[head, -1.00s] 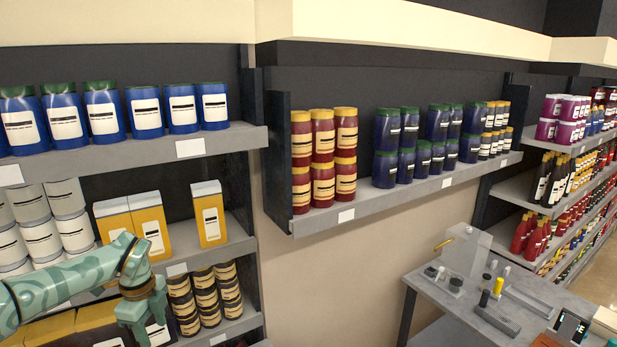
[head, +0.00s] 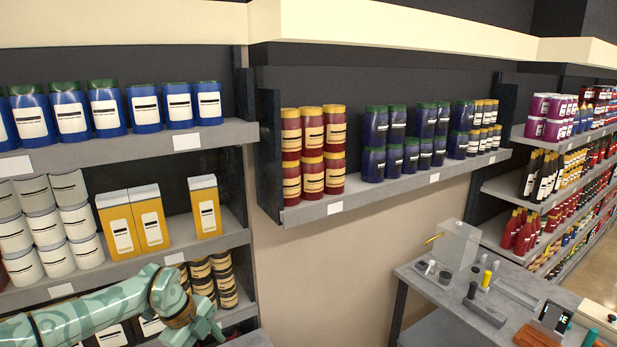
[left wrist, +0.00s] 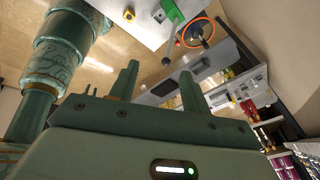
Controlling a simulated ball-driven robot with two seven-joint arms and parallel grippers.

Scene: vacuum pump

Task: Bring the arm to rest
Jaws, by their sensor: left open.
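My left arm (head: 85,314) comes in from the lower left of the head view, in front of the shelves. Its green patterned gripper (head: 203,327) is at the bottom of that view, in front of the lower shelf, with its fingers small and partly cut off. In the left wrist view the gripper (left wrist: 160,68) shows two fingers spread apart with nothing between them. It is open and empty. My right gripper is in neither view.
Shelves hold blue jars (head: 180,105), yellow boxes (head: 204,207) and red jars (head: 313,178). Bare wall (head: 320,270) lies between arm and bench.

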